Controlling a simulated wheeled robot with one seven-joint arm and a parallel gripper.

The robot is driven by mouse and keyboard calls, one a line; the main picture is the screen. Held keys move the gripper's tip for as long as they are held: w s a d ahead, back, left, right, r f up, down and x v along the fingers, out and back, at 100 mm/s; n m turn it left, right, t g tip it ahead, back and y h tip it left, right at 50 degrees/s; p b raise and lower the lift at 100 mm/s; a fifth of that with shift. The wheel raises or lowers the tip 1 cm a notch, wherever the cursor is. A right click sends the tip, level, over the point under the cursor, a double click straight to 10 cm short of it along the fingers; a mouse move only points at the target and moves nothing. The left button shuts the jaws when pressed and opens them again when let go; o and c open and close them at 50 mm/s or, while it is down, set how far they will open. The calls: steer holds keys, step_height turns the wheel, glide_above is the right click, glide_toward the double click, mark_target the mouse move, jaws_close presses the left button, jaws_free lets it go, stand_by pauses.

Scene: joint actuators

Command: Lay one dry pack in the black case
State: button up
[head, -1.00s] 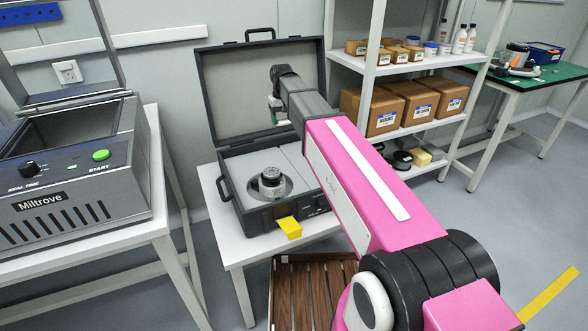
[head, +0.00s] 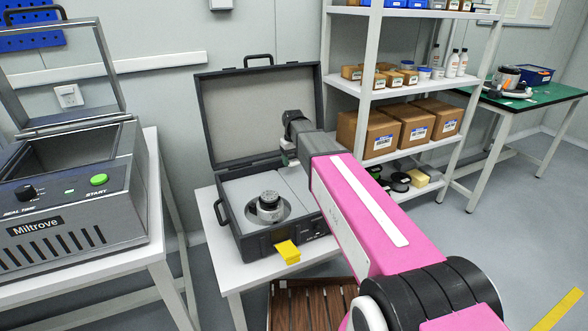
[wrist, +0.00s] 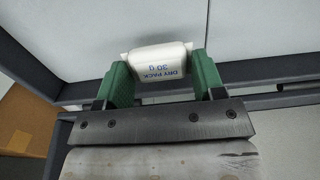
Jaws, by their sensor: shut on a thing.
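The black case (head: 222,213) stands open on a white table in the head view, its lid (head: 243,115) raised at the back. A round metal actuator (head: 269,205) sits in a recess of its grey insert. My gripper (head: 286,158) is over the right part of the case, in front of the lid; its fingertips are largely hidden there. In the wrist view, the green fingers of my gripper (wrist: 160,75) are shut on a white dry pack (wrist: 160,58) labelled "DRY PACK 30 g". The pack is held above the case, apart from the insert as far as I can tell.
A yellow tag (head: 287,251) hangs at the case's front. A sealing machine (head: 70,215) stands on the left table. A shelf (head: 400,92) with cardboard boxes is close behind on the right. A brown slatted crate (head: 310,305) is on the floor below.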

mark_target(294, 173)
steer(key=shift+d+f, duration=0.25)
steer(key=shift+f, duration=1.85)
steer(key=shift+f, duration=0.15)
steer(key=o, duration=0.9)
step_height(294, 173, up, 12)
steer(key=shift+r, duration=0.15)
